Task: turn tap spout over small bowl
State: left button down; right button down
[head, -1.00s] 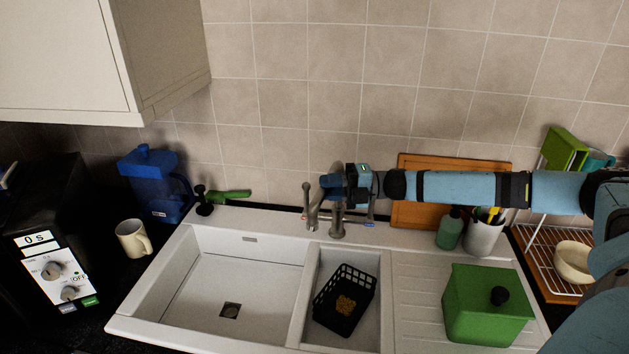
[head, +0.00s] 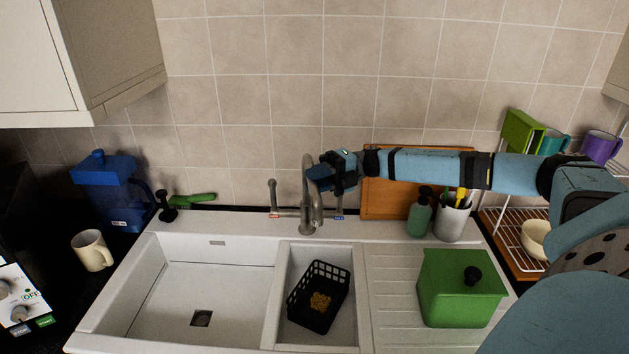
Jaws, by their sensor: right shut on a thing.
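The grey metal tap (head: 308,213) stands on the back rim of the white sink, behind the divider between the bowls. Its spout (head: 317,205) rises, curves over and comes forward; its outlet shows roughly in line with the small bowl's left side, and I cannot tell exactly what it is above. The small bowl (head: 346,325) is on the right and holds a black basket (head: 333,287) with yellowish pieces in it. My right gripper (head: 316,178) reaches in from the right and is shut on the spout; its jaws partly hide the grip. My left gripper is out of view.
The large bowl (head: 205,275) on the left is empty. A green box (head: 455,295) stands on the drainer. A green bottle (head: 419,215), a utensil pot (head: 451,222) and a wooden board (head: 385,200) stand below my right arm.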

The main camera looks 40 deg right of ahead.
jog(key=c, duration=0.9)
grip_release()
jog(key=shift+c, duration=0.2)
jog(key=b+v, duration=0.3)
jog(key=v, duration=1.1)
jog(key=shift+b, duration=0.35)
